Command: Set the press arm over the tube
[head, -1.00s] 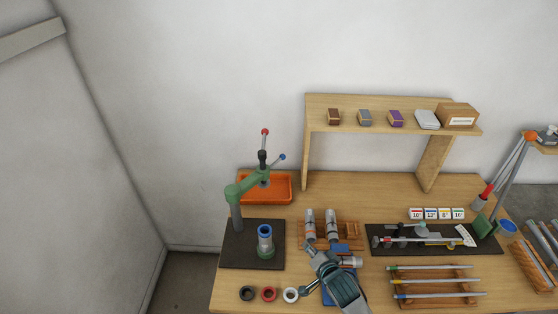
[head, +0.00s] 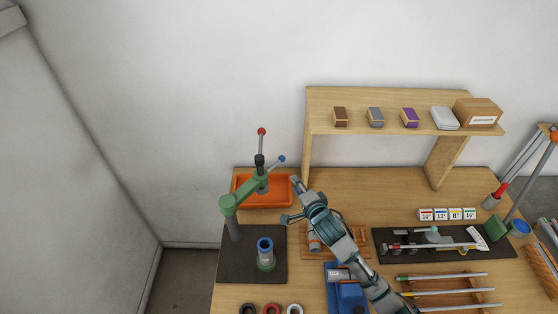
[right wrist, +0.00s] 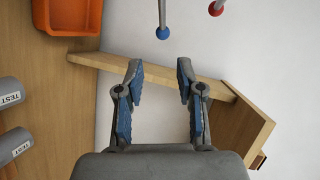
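The green press arm (head: 246,194) sits on a post at the left of a black base plate (head: 232,266). It points back and right, beside the tube and not above it. Its upright lever ends in a red knob (head: 262,131), and a shorter handle ends in a blue knob (head: 282,158). The grey tube (head: 265,255) with a blue ring on top stands upright in a green holder on the plate. My right gripper (head: 291,201) is open and empty, right of the press arm. In the right wrist view the blue knob (right wrist: 162,33) lies beyond its open fingers (right wrist: 160,78). My left gripper is out of view.
An orange tray (head: 286,204) lies behind the press arm. A wooden shelf (head: 380,125) with small boxes stands at the back. Grey cylinders and a blue fixture (head: 350,296) are under my right arm. Coloured rings (head: 295,309) lie at the front edge.

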